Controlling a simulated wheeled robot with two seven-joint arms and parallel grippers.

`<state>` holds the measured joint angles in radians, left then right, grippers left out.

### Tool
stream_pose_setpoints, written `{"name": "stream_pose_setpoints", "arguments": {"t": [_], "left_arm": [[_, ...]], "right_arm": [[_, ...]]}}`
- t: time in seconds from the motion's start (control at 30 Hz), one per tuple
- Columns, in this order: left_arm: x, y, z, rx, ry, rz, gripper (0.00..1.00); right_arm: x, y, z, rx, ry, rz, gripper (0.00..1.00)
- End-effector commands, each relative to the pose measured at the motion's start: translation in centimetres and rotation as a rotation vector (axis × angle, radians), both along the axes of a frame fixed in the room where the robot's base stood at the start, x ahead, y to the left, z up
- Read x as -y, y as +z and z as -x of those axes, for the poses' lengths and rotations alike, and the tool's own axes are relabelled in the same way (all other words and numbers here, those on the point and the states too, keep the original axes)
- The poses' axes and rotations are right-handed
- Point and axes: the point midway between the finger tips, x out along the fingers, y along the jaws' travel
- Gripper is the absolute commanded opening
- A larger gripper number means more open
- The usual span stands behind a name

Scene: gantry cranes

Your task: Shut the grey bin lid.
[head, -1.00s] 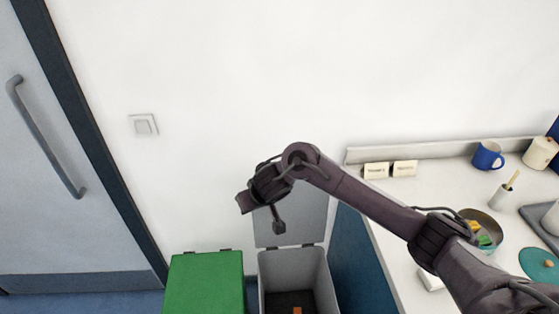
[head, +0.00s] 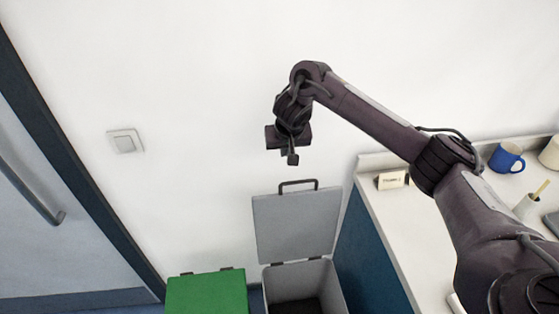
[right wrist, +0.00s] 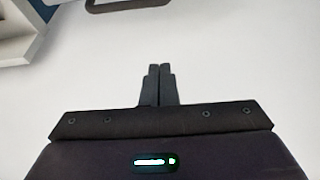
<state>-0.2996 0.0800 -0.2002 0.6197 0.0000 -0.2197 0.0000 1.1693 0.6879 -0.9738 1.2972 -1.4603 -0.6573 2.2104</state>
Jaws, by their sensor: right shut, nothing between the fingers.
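The grey bin (head: 332,284) stands on the floor at the bottom of the head view. Its grey lid (head: 297,222) is open, standing up against the wall side, with a dark handle (head: 298,183) on its upper edge. My right gripper (head: 292,159) is above the lid and its handle, apart from both, in front of the white wall. It is shut and empty; the right wrist view shows its fingers (right wrist: 158,84) together. A dark handle shape (right wrist: 128,4) shows at the top of that view. My left gripper is not in view.
A green-lidded bin (head: 207,292) stands left of the grey bin. A counter (head: 398,232) with a blue side is close on the right, with a small sign (head: 391,180) and a blue mug (head: 506,157) on it. A door is at the left. Wall space above the bins is clear.

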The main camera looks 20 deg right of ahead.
Motion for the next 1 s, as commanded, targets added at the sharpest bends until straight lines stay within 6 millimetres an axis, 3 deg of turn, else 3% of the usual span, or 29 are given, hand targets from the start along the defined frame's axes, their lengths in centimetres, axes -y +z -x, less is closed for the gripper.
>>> {"name": "stream_pose_setpoints", "arguments": {"t": [0.33, 0.4, 0.6, 1.0], "left_arm": [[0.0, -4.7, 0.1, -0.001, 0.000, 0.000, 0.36], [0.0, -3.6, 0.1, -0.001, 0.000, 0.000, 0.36], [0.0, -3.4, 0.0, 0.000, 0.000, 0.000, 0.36], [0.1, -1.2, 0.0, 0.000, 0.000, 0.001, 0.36]], "right_arm": [[0.3, -5.8, -1.8, -0.005, -0.001, -0.003, 0.00], [0.6, -6.1, -2.3, -0.006, 0.000, -0.001, 0.00], [1.0, -9.3, -3.7, -0.004, 0.000, 0.001, 0.00], [0.0, -9.2, 0.0, -0.001, 0.003, 0.001, 0.00]]}}
